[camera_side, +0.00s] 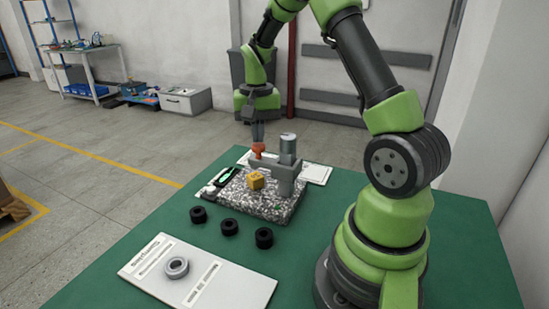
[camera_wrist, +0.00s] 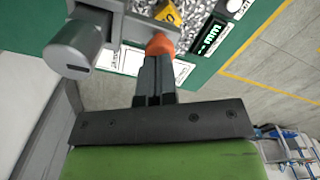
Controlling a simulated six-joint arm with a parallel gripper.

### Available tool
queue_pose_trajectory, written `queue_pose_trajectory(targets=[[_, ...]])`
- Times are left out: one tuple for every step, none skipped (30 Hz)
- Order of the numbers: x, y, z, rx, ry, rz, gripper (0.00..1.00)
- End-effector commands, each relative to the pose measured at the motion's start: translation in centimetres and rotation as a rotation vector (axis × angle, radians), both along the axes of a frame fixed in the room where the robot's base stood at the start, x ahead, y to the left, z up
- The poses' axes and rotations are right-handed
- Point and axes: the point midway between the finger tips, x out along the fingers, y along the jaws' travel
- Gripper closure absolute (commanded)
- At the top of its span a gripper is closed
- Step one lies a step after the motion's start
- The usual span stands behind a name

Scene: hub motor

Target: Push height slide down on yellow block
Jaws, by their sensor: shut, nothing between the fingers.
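The yellow block (camera_side: 256,181) sits on the speckled stone base (camera_side: 232,200) of the height gauge. It shows partly at the top of the wrist view (camera_wrist: 167,15). The height slide (camera_side: 272,164) is a grey arm reaching left from the grey upright column (camera_side: 288,150), with an orange knob (camera_side: 258,148) at its free end. The slide appears to be above the block, with a gap below it. My gripper (camera_side: 257,138) is shut and empty, pointing down just above the orange knob (camera_wrist: 160,45). I cannot tell whether the fingertips touch it.
A small display (camera_wrist: 210,38) lies on the base's left side. Several black rings (camera_side: 228,227) stand in front of the base. A white sheet (camera_side: 235,285) with a grey ring (camera_side: 177,267) lies at the front left. The green table (camera_side: 450,250) is clear at right.

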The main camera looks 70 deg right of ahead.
Motion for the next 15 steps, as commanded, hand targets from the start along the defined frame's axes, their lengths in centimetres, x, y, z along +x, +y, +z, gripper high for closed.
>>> queue_pose_trajectory(targets=[[0.0,0.0,-0.2,0.001,0.001,0.0,1.0],[0.0,0.0,-0.3,0.001,0.001,0.0,1.0],[0.0,0.0,-0.4,0.002,0.001,0.0,1.0],[0.0,0.0,-0.5,0.002,0.001,-0.001,1.0],[0.0,0.0,-0.6,0.002,0.001,-0.001,1.0],[0.0,0.0,-0.7,0.002,0.001,-0.001,1.0],[0.0,0.0,-0.8,0.001,0.001,-0.001,1.0],[0.0,0.0,-0.9,0.001,0.001,-0.001,1.0],[0.0,0.0,-1.0,0.002,0.001,-0.001,1.0],[0.0,0.0,-1.1,0.002,0.001,-0.001,1.0],[0.0,0.0,-1.2,0.002,0.001,-0.001,1.0],[0.0,0.0,-1.3,0.002,0.002,-0.001,1.0],[0.0,0.0,-1.4,0.002,0.001,-0.001,1.0],[0.0,0.0,-1.5,0.002,0.001,-0.001,1.0],[0.0,0.0,-1.6,0.001,0.001,-0.001,1.0]])
